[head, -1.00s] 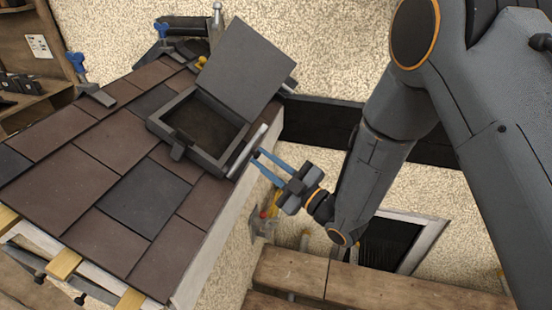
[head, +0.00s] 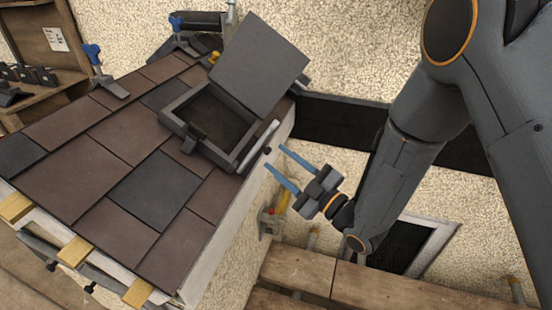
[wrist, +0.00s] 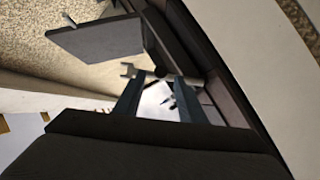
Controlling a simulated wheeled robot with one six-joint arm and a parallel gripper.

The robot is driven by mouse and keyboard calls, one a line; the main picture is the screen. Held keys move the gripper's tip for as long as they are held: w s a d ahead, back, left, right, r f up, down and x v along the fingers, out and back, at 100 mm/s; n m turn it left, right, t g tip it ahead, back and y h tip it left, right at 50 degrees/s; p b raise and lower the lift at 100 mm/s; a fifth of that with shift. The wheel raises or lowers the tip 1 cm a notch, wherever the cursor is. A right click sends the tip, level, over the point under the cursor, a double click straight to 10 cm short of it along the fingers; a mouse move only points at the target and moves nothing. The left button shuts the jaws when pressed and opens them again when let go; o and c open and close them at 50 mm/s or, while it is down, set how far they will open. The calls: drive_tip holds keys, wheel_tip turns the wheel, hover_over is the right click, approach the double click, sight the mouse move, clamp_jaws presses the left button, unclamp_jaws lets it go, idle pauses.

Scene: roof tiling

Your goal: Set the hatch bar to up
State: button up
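The roof hatch has a dark square frame (head: 176,124) set in the tiles, and its grey lid (head: 262,66) stands open. The hatch bar (head: 262,142) is a light grey rod along the right side of the frame, slanting in the head view. In the wrist view a pale bar (wrist: 152,74) with a forked end crosses by the fingertips, and the lid (wrist: 95,38) shows at upper left. My gripper (head: 275,157) has its two blue fingers apart and empty, just right of the bar in the head view. I cannot tell whether it touches the bar.
Brown and dark tiles (head: 150,190) cover the sloping roof. Blue-handled clamps (head: 105,80) stand on its upper edge. A wooden plank platform (head: 400,290) lies below on the right. Open space lies between the roof's right edge and my arm.

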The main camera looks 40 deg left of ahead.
drive_tip(key=shift+d+f+b, duration=0.25)
drive_tip(key=shift+d, duration=1.1)
drive_tip(key=shift+d+f+b, duration=0.2)
drive_tip(key=shift+d+f, duration=0.05)
drive_tip(key=shift+d, duration=1.05)
